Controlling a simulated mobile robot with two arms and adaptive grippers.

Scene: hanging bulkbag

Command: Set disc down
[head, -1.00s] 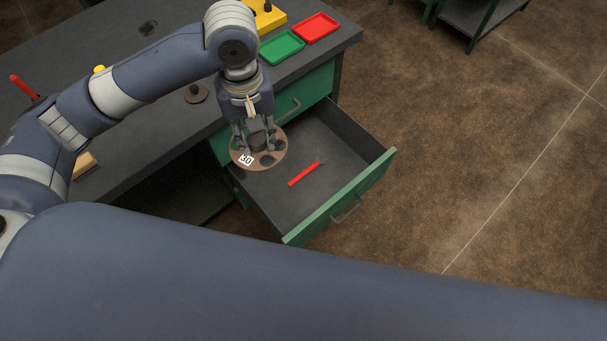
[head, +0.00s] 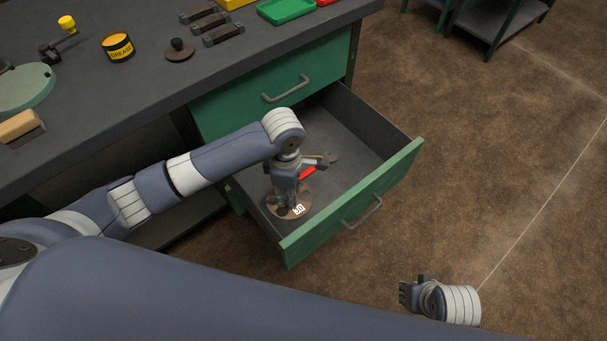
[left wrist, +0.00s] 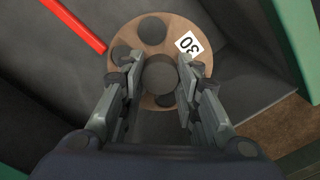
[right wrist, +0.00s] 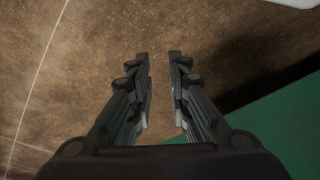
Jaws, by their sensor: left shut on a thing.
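The brown disc (head: 304,200) with dark round spots and a white "30" tag is low inside the open drawer (head: 350,135), near its front left corner. It also shows in the left wrist view (left wrist: 182,27). My left gripper (left wrist: 159,78) points down over it, shut on the dark central knob (left wrist: 160,74). The disc looks flat; I cannot tell whether it touches the drawer floor. My right gripper (right wrist: 160,55) is empty, its fingers apart, over the brown floor outside the drawer.
A red stick (head: 307,172) lies in the drawer beside the disc, also in the left wrist view (left wrist: 74,25). The drawer's green front (head: 325,225) and side walls stand close to the disc. The drawer's back half is clear. A grease tin (head: 118,48) stands on the bench.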

